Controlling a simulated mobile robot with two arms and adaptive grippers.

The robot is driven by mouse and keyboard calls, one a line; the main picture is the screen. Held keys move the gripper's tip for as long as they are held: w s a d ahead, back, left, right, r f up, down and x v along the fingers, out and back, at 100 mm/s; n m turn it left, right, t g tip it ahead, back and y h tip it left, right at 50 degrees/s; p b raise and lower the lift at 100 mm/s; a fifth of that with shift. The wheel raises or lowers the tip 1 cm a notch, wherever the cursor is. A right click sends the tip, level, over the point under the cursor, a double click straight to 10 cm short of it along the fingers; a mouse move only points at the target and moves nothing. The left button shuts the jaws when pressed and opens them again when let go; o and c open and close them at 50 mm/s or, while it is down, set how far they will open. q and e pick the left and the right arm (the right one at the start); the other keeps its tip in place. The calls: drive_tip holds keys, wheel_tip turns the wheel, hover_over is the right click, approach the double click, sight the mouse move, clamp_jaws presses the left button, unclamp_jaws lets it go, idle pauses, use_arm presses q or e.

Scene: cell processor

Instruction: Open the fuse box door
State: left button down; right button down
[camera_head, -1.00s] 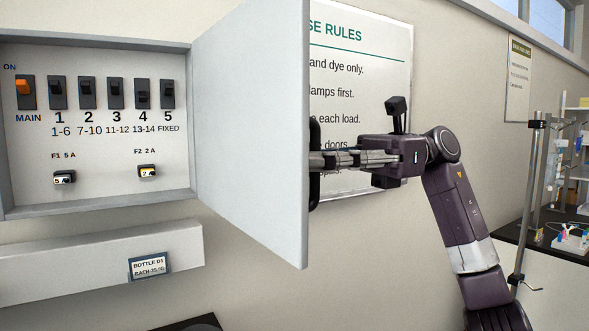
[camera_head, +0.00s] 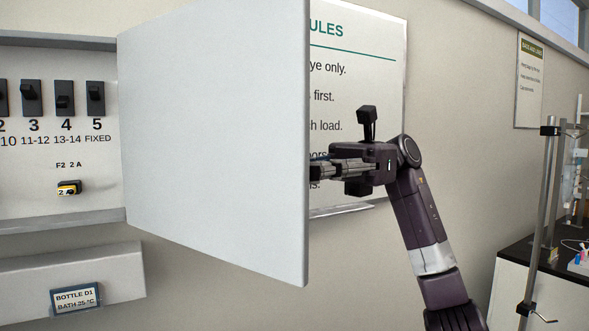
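The fuse box (camera_head: 70,217) is on the wall at the left, with its door (camera_head: 215,150) standing wide open. The plain inner face of the door faces me. My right gripper (camera_head: 318,171) is at the door's free edge, on its outer side. Its fingers are close together, and their tips pass behind the edge. The door handle is hidden behind the door now; a second ago it showed as a dark bar at the fingertips. The fingers appear shut on it. My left gripper is not in view.
Inside the box are several black switches (camera_head: 65,98) and a fuse (camera_head: 69,188). A labelled ledge (camera_head: 110,270) juts out below. A wall sign (camera_head: 365,85) is behind the gripper. At the right are a metal stand (camera_head: 540,210) and a dark bench (camera_head: 520,252).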

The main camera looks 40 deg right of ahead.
drive_tip(key=shift+a, duration=0.1)
drive_tip(key=c, duration=2.3)
unclamp_jaws()
drive_tip(key=shift+s, duration=0.1)
drive_tip(key=shift+c, duration=0.2)
drive_tip(key=shift+s, duration=0.1)
drive_tip(key=shift+s+d, duration=0.15)
drive_tip(key=shift+d, duration=5.95)
